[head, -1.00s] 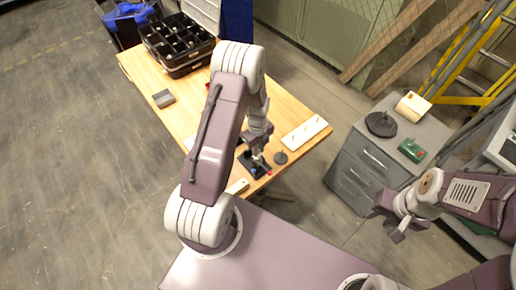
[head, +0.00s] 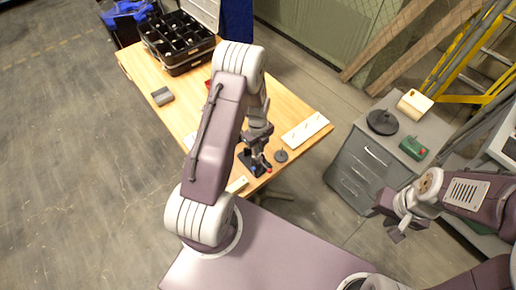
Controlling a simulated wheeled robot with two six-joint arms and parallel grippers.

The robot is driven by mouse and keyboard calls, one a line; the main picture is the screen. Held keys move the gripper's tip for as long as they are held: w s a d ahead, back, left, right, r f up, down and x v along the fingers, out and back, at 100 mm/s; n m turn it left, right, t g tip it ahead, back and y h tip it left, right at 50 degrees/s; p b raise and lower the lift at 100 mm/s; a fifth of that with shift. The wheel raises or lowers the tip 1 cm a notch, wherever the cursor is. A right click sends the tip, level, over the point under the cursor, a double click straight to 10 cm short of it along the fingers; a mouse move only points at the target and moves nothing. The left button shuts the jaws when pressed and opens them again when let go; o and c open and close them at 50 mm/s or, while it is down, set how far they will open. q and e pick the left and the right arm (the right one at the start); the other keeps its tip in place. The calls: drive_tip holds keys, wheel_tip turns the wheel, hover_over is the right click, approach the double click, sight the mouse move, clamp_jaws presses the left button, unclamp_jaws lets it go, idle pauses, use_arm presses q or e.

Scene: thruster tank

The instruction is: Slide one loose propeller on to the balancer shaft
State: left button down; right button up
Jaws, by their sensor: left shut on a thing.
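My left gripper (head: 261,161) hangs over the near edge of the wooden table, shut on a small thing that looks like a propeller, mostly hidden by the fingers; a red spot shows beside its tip. A dark blue-black stand (head: 249,164) sits just left of and under the gripper. A small dark round base with a thin upright pin (head: 281,156) stands just right of the gripper; I cannot tell for sure which one is the balancer. My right gripper (head: 398,234) hangs over the floor at the right, apart from everything; its finger opening is unclear.
A white board (head: 305,131) with small marks lies on the table's right. A black compartment case (head: 178,45) and a grey tray (head: 162,96) are farther back. A grey cabinet (head: 370,165) stands right, holding a dark disc (head: 382,122) and a green item (head: 414,148).

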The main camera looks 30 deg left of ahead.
use_arm(q)
drive_tip(key=shift+f, duration=0.25)
drive_tip(key=c, duration=1.3)
unclamp_jaws()
drive_tip(key=shift+o, duration=0.2)
wheel_tip(320, 180, up, 9)
drive_tip(key=shift+r+b, duration=0.1)
drive_tip(key=shift+b, duration=0.65)
wheel_tip(320, 180, up, 4)
drive_tip(key=p, duration=0.3)
drive_tip(key=shift+p, duration=0.4)
